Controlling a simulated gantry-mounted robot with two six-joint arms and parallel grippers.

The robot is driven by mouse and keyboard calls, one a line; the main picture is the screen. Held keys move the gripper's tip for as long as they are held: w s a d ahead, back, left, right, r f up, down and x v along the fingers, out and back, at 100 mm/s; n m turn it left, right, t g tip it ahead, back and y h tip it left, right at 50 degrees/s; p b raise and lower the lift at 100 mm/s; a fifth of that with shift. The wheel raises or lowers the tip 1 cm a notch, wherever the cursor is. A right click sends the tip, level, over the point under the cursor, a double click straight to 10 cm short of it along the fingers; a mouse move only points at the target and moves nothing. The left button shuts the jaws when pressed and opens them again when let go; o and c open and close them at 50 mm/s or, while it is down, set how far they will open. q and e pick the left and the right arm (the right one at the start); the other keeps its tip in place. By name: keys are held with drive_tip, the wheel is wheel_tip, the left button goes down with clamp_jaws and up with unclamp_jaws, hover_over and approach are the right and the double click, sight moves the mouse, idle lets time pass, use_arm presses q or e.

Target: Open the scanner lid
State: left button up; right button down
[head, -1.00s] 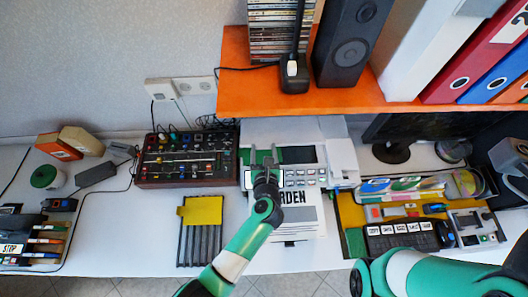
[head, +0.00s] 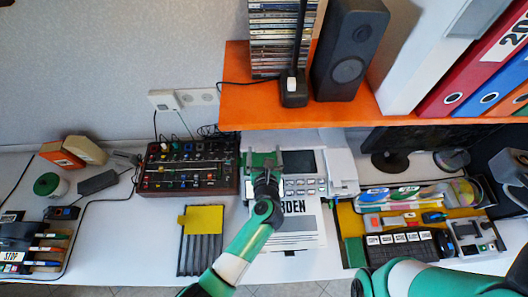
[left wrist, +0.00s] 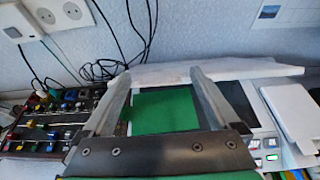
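The scanner is the white machine under the orange shelf, with a row of grey buttons (head: 305,187) and a dark screen (head: 300,161) on its front panel. Its white lid (head: 288,138) lies flat at the back, partly under the shelf; its edge shows as a white slab in the left wrist view (left wrist: 225,70). My left gripper (head: 263,157) is open and empty, above the left part of the panel, just in front of the lid. In the left wrist view a green patch (left wrist: 165,110) shows between its spread fingers. My right arm shows at the lower right; its gripper is out of view.
The orange shelf (head: 400,117) overhangs the scanner's back, carrying a black speaker (head: 348,50) and binders. A mixer (head: 188,165) stands to the left. A yellow-topped black rack (head: 202,220) stands front left. A tray with a keyboard (head: 403,248) is to the right.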

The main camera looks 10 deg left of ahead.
use_arm(q)
drive_tip(key=p+v, duration=0.4)
drive_tip(key=v, duration=0.7)
drive_tip(key=shift+s, duration=0.35)
drive_tip(key=shift+c, duration=0.3)
